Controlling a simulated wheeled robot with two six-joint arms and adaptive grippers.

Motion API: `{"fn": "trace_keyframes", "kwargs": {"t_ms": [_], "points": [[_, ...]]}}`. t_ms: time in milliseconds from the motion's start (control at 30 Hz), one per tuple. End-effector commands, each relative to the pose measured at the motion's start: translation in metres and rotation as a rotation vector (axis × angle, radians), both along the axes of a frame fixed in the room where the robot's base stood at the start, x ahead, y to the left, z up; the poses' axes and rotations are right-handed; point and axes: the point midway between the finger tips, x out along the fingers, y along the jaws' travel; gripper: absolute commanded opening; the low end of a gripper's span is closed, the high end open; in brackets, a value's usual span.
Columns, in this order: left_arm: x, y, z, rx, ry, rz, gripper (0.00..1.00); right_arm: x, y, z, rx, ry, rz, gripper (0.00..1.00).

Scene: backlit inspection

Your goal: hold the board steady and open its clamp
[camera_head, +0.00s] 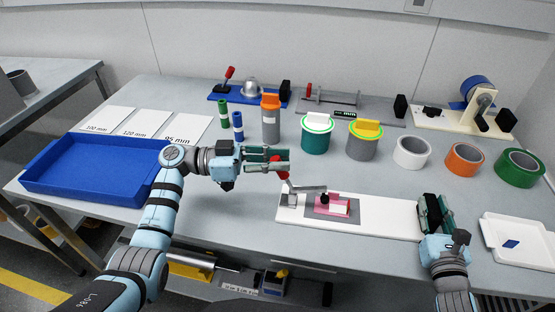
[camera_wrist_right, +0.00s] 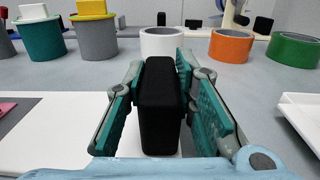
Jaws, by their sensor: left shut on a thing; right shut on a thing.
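The white board (camera_head: 385,222) lies flat on the table and also shows in the right wrist view (camera_wrist_right: 50,135). On it is a metal clamp (camera_head: 307,189) with a red-tipped lever (camera_head: 283,174); its black tip sits over a pink piece (camera_head: 324,207) on a grey patch. My left gripper (camera_head: 284,160) is shut on the red lever tip at the board's left end. My right gripper (camera_head: 435,213) is shut on the black block (camera_wrist_right: 160,105) at the board's right end. The jaws partly hide the lever tip.
A blue tray (camera_head: 95,190) and labelled cards stand left. Behind are green (camera_head: 316,140) and grey (camera_head: 361,146) tubs, and white, orange and green tape rolls (camera_head: 464,159). Other fixtures line the back. A white tray (camera_head: 528,252) is close right of my right gripper.

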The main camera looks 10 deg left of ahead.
Motion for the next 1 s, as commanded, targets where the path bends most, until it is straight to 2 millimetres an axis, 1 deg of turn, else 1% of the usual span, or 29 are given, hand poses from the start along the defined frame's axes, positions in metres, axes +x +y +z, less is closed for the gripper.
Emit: {"fn": "trace_keyframes", "kwargs": {"t_ms": [200,300,567,600,667,700,733,1000], "points": [[0.001,0.015,-0.010,-0.185,0.018,-0.004,0.00,0.000,0.000,-0.002,0.001,0.004,-0.002,0.00],[0.001,0.020,-0.013,-0.239,0.015,-0.001,0.00,0.000,0.000,-0.002,0.001,0.004,-0.002,0.00],[0.001,0.021,-0.013,-0.249,0.012,0.000,0.00,0.000,0.000,-0.002,0.001,0.004,-0.001,0.00],[0.001,0.021,-0.013,-0.249,0.012,0.000,0.21,0.000,0.000,-0.002,0.001,0.004,-0.001,0.00],[0.001,0.021,-0.013,-0.249,0.011,0.000,0.31,0.000,0.000,-0.002,0.001,0.004,-0.001,0.00],[0.001,0.021,-0.013,-0.248,0.011,0.000,0.37,0.000,0.000,-0.002,0.001,0.004,-0.001,0.00],[0.001,0.021,-0.013,-0.248,0.011,0.000,0.40,0.000,0.000,-0.002,0.001,0.004,-0.001,0.00],[0.001,0.021,-0.012,-0.248,0.011,0.000,0.40,0.000,0.000,-0.002,0.001,0.004,-0.001,0.00]]}}
